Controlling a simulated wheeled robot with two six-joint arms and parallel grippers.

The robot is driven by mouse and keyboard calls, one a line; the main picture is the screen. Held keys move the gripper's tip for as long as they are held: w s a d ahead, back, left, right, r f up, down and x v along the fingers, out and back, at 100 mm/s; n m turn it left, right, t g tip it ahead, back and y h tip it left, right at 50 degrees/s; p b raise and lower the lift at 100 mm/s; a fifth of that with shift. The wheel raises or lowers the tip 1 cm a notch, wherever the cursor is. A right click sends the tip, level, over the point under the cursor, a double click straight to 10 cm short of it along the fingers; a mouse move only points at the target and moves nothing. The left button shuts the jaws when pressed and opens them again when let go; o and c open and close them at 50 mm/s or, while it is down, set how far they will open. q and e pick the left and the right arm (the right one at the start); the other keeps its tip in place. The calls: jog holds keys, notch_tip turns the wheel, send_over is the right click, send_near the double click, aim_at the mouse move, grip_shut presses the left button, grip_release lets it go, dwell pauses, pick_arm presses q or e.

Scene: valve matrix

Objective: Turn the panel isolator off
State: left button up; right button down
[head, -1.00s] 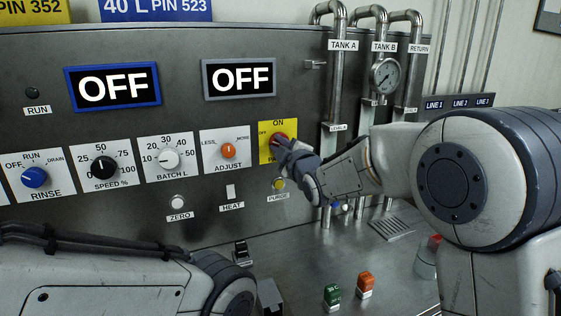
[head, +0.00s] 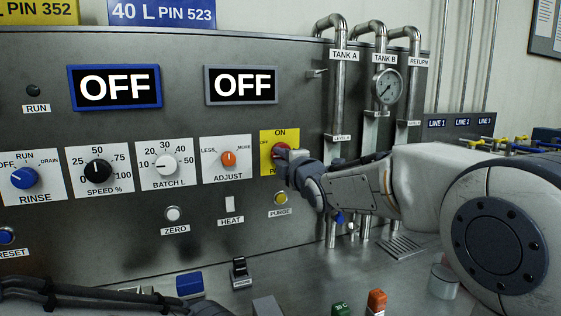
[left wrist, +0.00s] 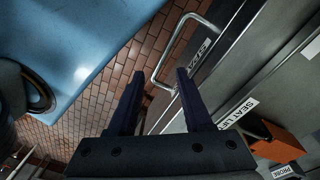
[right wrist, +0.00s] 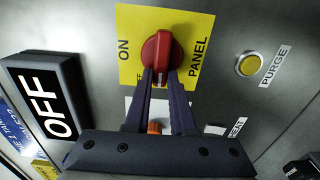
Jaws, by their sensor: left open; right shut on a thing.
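The panel isolator is a red knob (head: 281,150) on a yellow plate (head: 266,157) with ON at its top and OFF at its left. My right gripper (head: 285,158) is at the knob and partly covers it and the PANEL label. In the right wrist view the red knob (right wrist: 162,50) stands at the tips of my right gripper (right wrist: 161,74), which is shut on its near end. The knob's handle lies toward the OFF label, which a finger partly hides. My left gripper (left wrist: 159,82) is open and empty, well away from the panel controls.
Dials and buttons fill the panel left of the isolator, with the yellow PURGE button (head: 280,198) just below. Two displays (head: 115,86) read OFF. Pipes with a gauge (head: 386,86) stand right. Green and orange items (head: 376,302) stand on the bench. A metal handle (left wrist: 178,45) is near my left gripper.

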jog(key=c, duration=0.8)
grip_release()
jog(key=shift+o, duration=0.2)
pick_arm(q)
jog(key=shift+f+b, duration=0.95)
jog(key=shift+b, duration=0.05)
pick_arm(e)
jog(key=v, duration=1)
jog(key=shift+s, duration=0.25)
jog(key=shift+d, duration=0.1)
